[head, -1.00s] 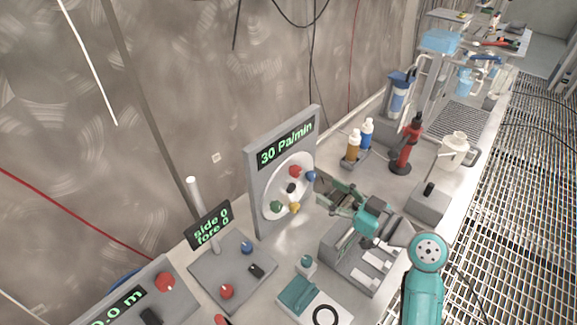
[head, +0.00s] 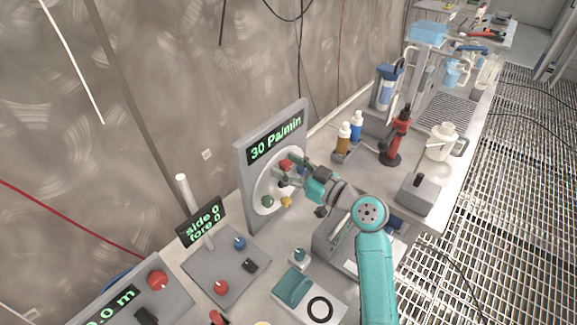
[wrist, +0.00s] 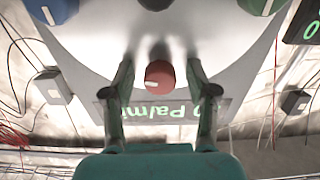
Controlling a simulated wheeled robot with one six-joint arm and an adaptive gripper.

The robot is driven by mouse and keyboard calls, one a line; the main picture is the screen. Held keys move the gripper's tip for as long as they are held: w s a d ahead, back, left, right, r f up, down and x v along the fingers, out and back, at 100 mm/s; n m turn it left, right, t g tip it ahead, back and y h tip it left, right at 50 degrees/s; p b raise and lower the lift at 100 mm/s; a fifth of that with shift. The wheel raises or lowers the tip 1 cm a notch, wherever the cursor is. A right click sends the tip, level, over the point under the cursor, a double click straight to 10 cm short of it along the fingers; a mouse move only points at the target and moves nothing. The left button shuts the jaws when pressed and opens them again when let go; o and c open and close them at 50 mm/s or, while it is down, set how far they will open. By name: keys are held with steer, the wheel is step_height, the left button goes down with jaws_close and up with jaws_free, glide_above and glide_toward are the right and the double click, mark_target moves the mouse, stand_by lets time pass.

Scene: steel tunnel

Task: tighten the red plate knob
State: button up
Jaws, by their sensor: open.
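The red plate knob (head: 286,164) is on the round white plate (head: 262,187) of an upright grey panel, near the plate's top. In the wrist view the red knob (wrist: 160,76) shows a white mark and lies between the fingers of my gripper (wrist: 160,66), with a gap on each side. My gripper (head: 288,176) is open in front of the plate in the head view and partly covers it. The panel's display (head: 276,139) reads about "30 Pa/min".
Green (head: 268,201) and yellow (head: 286,202) knobs sit lower on the plate. A blue knob (wrist: 52,8) and a black one (wrist: 155,3) are near my fingers. Bottles (head: 343,139) and a red tool (head: 396,137) stand to the right.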

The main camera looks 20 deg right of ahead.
jaws_close()
steer(key=shift+m, duration=0.4)
steer(key=m, duration=0.3)
steer(key=shift+m, duration=0.3)
steer(key=m, duration=0.3)
steer(key=shift+m, duration=0.4)
steer(key=m, duration=0.3)
steer(key=shift+m, duration=2.2)
